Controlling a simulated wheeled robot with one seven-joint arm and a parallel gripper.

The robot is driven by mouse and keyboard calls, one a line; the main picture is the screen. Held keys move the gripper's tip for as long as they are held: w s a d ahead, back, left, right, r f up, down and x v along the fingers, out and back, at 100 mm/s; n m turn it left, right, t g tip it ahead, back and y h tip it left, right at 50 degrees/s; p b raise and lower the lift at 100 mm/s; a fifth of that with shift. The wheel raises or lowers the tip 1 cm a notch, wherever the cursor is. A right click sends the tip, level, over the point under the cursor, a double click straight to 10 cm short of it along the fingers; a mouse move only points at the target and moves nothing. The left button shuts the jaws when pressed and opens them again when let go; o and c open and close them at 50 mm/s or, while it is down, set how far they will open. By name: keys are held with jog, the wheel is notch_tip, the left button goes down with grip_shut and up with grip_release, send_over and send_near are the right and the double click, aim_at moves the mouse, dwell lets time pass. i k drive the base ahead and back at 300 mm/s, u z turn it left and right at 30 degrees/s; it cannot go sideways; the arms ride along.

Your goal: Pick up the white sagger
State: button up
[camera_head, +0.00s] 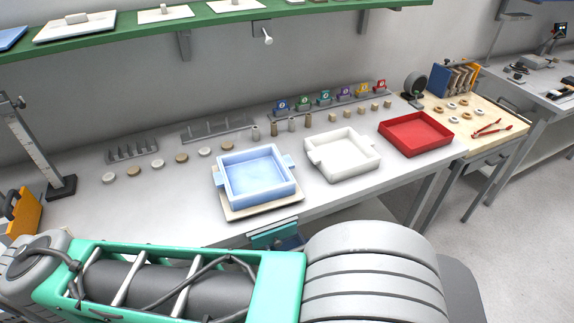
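The white sagger (346,170) is a square, open box with side lugs. It stands upright on the grey workbench, between a light blue sagger on the left and a red tray on the right. It looks empty and nothing touches it from above. My arm's teal and grey links fill the bottom of the view, in front of the bench. My gripper's fingers cannot be made out in this view.
The light blue sagger (261,201) sits on a beige plate (237,213). The red tray (418,148) stands near the bench's right end. Small discs, cylinders and coloured tags line the back. A green shelf (205,20) overhangs the bench.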

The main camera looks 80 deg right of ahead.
aim_at(340, 155)
jog(key=z, duration=2.85)
